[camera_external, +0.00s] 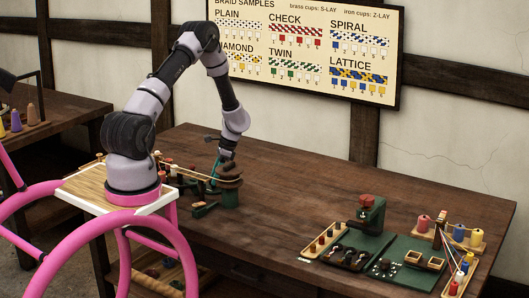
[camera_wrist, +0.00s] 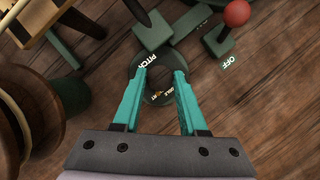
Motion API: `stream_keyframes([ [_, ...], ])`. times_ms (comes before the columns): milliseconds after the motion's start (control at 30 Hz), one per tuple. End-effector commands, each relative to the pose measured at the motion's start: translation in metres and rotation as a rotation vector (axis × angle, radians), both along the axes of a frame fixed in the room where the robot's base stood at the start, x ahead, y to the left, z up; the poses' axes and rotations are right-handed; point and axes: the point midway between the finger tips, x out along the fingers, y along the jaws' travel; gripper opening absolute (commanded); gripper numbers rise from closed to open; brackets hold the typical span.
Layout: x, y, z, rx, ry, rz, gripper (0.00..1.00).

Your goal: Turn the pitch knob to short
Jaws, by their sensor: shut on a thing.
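The pitch knob (camera_wrist: 160,78) is a dark round piece over a dark disc in the wrist view. The word PITCH is printed at the disc's upper left, and a small yellow mark and partly covered lettering show lower down; I cannot tell surely which setting it points to. My gripper (camera_wrist: 160,74) has its teal fingers on either side of the knob, shut on it. In the external view my gripper (camera_external: 215,172) reaches down to the green machine at the table's left; the knob is too small to make out there.
A red ball lever (camera_wrist: 236,13) stands to the upper right, with an OFF label beside its green base. A brown spool (camera_wrist: 25,125) is close on the left. Green trays (camera_external: 385,262) and coloured thread spools (camera_external: 459,232) stand at the table's right; the table's middle is clear.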

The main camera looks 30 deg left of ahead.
Motion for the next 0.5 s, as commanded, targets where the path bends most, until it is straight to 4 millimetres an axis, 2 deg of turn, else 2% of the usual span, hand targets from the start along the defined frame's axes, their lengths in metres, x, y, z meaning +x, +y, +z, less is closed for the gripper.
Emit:
stream_keyframes([
  [467,0.0001,-0.0001,0.0002,0.001,-0.001,-0.016,0.00],
  [500,0.0001,-0.0001,0.0001,0.001,-0.001,-0.016,0.49],
])
